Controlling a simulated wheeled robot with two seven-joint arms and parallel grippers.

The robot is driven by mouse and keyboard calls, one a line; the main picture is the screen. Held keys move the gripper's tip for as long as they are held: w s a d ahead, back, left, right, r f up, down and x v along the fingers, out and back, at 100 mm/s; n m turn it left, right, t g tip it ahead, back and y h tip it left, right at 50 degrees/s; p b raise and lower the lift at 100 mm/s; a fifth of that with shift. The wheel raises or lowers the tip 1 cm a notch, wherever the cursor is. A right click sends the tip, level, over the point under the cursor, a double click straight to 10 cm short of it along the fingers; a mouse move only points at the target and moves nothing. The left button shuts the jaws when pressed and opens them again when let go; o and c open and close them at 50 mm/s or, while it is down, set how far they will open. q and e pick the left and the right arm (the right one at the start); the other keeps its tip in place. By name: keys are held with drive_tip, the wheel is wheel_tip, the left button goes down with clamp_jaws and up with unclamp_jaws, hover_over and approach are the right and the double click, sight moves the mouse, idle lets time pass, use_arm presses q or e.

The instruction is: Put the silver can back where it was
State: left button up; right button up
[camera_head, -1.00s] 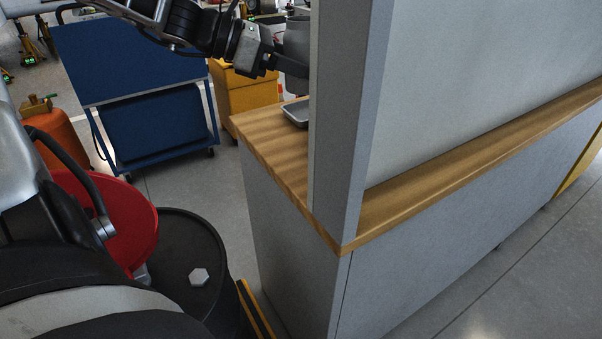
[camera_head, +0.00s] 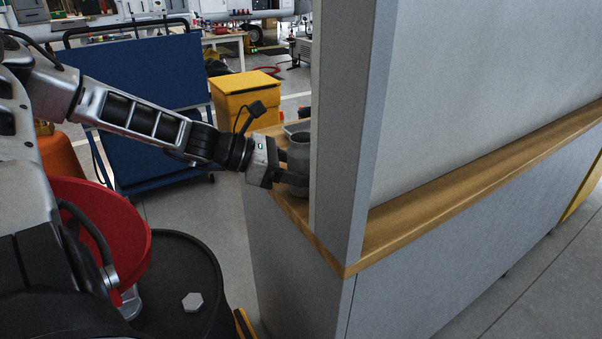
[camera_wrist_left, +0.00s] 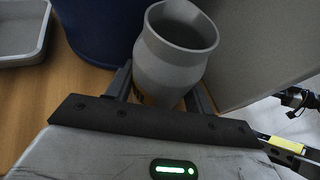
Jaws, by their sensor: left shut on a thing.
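The silver can (camera_head: 299,152), a plain grey vessel with an open top, stands nearly upright at the wooden counter's end, partly hidden by the grey post. My left gripper (camera_head: 288,178) reaches it from the left and is shut on it low down. In the left wrist view, the can (camera_wrist_left: 176,62) sits between the two fingers of the left gripper (camera_wrist_left: 165,90), its mouth open and empty-looking. Wood shows beneath it, but I cannot tell whether its base touches the counter. My right gripper is not in view.
The wooden counter (camera_head: 330,258) carries the grey post (camera_head: 345,140) and panel close right of the can. In the left wrist view, a dark blue object (camera_wrist_left: 95,30) stands close behind the can, and a grey tray (camera_wrist_left: 22,40) lies left. A red drum lid (camera_head: 100,225) is near my arm.

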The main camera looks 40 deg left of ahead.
use_arm(q)
drive_tip(key=shift+f, duration=0.15)
drive_tip(key=o, duration=1.1)
drive_tip(key=shift+c, duration=0.2)
drive_tip(key=shift+r, duration=0.3)
drive_tip(key=p+v, duration=0.3)
drive_tip(key=v, duration=0.9)
drive_tip(key=shift+f, duration=0.2)
